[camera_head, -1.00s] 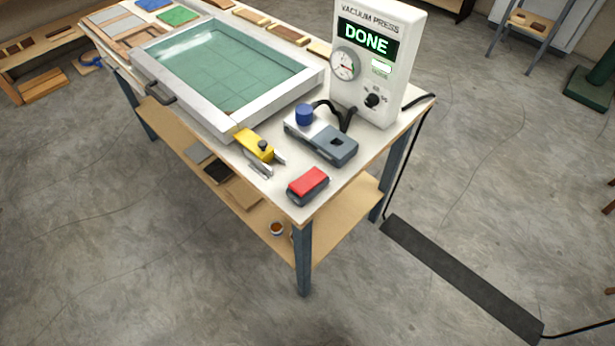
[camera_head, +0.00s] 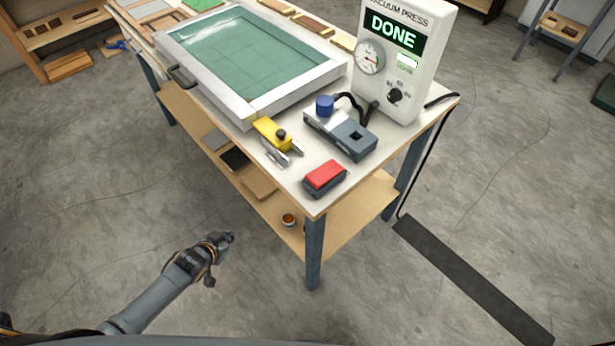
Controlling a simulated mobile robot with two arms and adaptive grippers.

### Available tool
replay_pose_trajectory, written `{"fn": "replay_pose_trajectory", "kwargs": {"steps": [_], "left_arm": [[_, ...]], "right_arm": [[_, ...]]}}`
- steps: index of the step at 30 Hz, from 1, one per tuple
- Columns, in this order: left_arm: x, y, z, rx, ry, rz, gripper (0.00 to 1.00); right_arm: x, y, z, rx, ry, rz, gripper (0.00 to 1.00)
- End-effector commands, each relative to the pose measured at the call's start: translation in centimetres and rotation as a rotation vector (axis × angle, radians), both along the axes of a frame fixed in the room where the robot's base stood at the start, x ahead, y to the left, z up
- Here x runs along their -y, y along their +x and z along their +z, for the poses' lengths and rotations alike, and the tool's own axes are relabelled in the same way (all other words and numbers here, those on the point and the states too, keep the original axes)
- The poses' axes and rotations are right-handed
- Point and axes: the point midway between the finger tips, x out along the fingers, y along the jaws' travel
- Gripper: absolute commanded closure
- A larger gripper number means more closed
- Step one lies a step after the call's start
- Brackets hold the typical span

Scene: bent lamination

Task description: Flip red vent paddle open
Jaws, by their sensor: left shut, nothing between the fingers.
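The red vent paddle (camera_head: 326,174) sits on a dark grey base at the near corner of the workbench top. Its red top looks slightly tilted; I cannot tell its exact position. My left gripper (camera_head: 228,238) is low at the front left of the bench, over the floor, shut and empty. It is well apart from the paddle and lower left of it. My right gripper is not in view.
The white vacuum press box (camera_head: 440,60) reads DONE. A grey device with a blue knob (camera_head: 325,105), a yellow clamp (camera_head: 272,132) and the framed green press bed (camera_head: 345,70) share the bench. A dark floor strip (camera_head: 465,275) lies right of the bench.

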Motion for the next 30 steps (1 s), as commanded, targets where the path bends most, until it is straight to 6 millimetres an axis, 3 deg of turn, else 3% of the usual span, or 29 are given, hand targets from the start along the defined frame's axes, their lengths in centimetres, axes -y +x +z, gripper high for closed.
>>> {"fn": "replay_pose_trajectory", "kwargs": {"steps": [1, 3, 6, 11, 15, 21, 25, 30], "left_arm": [[0.8, 2.5, 3.4, 0.062, -0.014, -0.033, 1.0], [2.3, 4.9, 7.8, 0.132, -0.044, -0.077, 1.0], [4.9, 6.9, 14.0, 0.214, -0.089, -0.144, 1.0], [9.1, 6.9, 22.2, 0.299, -0.16, -0.256, 1.0], [12.6, 4.5, 28.2, 0.337, -0.222, -0.357, 1.0], [15.9, 0.0, 33.5, 0.339, -0.29, -0.463, 1.0], [16.8, -1.8, 34.9, 0.331, -0.312, -0.495, 1.0], [17.2, -2.5, 35.5, 0.328, -0.321, -0.507, 1.0]], "right_arm": [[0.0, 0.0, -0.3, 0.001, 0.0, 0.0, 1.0], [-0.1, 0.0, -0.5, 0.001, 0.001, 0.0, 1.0], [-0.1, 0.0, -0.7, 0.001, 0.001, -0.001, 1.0], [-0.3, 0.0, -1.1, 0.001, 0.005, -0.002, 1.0], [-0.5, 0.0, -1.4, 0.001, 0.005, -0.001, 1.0], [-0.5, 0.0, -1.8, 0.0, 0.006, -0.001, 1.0], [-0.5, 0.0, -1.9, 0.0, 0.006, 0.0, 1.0], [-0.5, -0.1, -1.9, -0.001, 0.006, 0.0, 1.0]]}}
